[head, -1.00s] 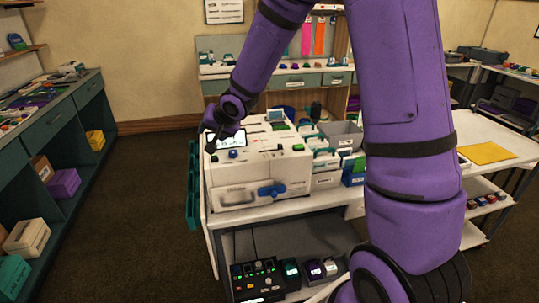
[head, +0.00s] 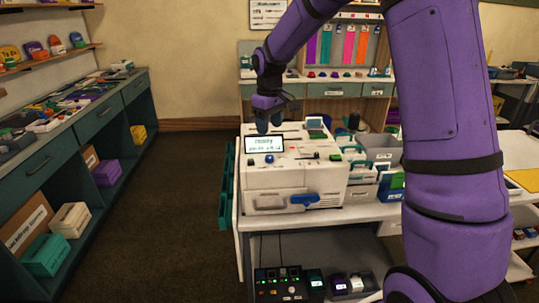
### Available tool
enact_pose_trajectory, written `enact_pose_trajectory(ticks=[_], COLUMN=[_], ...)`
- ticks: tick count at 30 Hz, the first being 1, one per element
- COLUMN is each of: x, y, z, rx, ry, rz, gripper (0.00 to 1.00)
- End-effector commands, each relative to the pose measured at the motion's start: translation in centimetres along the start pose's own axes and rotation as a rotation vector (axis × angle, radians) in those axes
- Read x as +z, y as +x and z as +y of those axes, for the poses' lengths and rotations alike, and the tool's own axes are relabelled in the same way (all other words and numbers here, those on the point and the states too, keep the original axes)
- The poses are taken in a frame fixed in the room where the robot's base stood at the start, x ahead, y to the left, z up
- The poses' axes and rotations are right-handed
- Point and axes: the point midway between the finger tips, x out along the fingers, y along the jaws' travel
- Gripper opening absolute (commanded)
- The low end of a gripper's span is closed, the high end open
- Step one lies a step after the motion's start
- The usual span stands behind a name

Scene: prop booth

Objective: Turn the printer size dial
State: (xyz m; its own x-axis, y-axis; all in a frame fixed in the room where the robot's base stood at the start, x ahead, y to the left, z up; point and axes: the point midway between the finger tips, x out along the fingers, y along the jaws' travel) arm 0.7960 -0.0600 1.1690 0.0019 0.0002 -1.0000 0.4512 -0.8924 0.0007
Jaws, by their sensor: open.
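The white printer (head: 270,185) stands on the white bench, with a lit screen (head: 264,143) tilted on its top. My gripper (head: 267,128) points down above the printer, at the upper edge of the screen. It is open and apart from the blue knob. Its fingers are dark and small here, so whether they touch the printer cannot be told.
A blue handle (head: 306,199) is on the printer's front. Card bins (head: 362,175) stand close on its right. A teal rack (head: 227,185) hangs at the bench's left end. A control box (head: 283,283) sits on the lower shelf. Open floor lies to the left.

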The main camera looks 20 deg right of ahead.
Motion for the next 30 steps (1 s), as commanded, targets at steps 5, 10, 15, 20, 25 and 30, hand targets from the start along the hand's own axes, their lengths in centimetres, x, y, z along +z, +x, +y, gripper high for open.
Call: enact_pose_trajectory(ticks=[5, 10, 15, 20, 25, 30], x=[0.1, 0.1, 0.1, 0.1, 0.1, 0.0], y=[1.6, 4.6, 7.5, 9.5, 10.6, 10.8], z=[0.0, 0.0, -0.1, 0.0, 0.0, 0.0], rx=[-0.004, -0.004, -0.003, -0.001, -0.001, -0.001], ry=[-0.005, -0.004, -0.004, -0.004, -0.003, -0.003], rz=[-0.006, -0.007, -0.006, -0.004, -0.003, -0.002], gripper=[0.57, 0.57, 0.57, 0.57, 0.57, 0.57])
